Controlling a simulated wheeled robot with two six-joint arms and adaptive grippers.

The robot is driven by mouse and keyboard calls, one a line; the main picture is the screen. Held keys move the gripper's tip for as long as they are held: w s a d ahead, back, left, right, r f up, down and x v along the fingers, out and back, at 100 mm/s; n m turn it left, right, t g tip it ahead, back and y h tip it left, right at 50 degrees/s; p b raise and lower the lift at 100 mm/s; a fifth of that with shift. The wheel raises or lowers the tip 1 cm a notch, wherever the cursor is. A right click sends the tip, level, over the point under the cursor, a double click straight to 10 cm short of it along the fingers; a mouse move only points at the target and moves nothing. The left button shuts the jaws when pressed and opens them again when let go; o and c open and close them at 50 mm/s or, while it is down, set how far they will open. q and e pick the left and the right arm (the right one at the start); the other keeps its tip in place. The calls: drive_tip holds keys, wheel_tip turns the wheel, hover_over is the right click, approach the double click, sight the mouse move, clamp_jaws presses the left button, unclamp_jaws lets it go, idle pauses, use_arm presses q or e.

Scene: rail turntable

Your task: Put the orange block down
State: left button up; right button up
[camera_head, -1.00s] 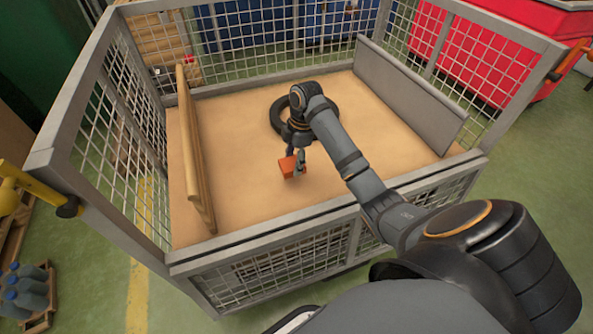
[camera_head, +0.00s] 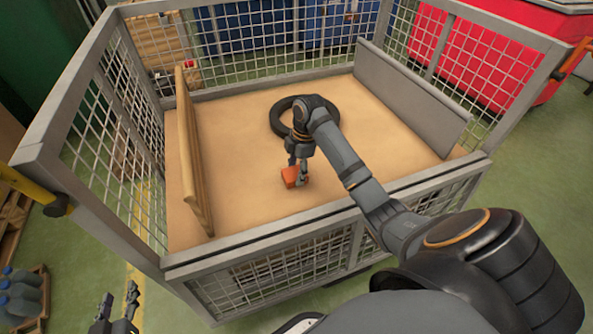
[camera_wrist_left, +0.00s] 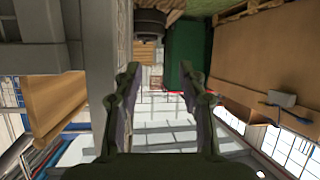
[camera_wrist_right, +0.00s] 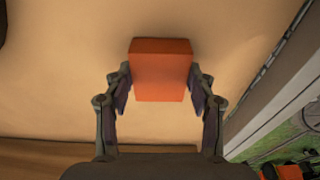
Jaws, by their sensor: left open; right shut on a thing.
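The orange block (camera_head: 290,177) is between the fingers of my right gripper (camera_head: 298,172), inside the mesh cage over its tan floor (camera_head: 250,200). In the right wrist view the orange block (camera_wrist_right: 160,70) shows between the two fingertips of my right gripper (camera_wrist_right: 158,90), which is shut on it. Whether the block touches the floor I cannot tell. My left gripper (camera_head: 118,310) is outside the cage at the lower left. In the left wrist view my left gripper (camera_wrist_left: 160,85) is open and empty.
A black tyre-like ring (camera_head: 325,125) lies on the cage floor behind the right gripper. A wooden board (camera_head: 190,150) stands at the left and a grey panel (camera_head: 410,95) at the right. The cage's front rail (camera_head: 330,217) runs under my right arm. The floor left of the block is clear.

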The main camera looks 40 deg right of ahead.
use_arm(q)
drive_tip(key=shift+f, duration=0.1)
use_arm(e)
drive_tip(key=o, duration=1.2)
use_arm(q)
drive_tip(key=shift+s+f, duration=0.2)
drive_tip(key=shift+f, duration=0.05)
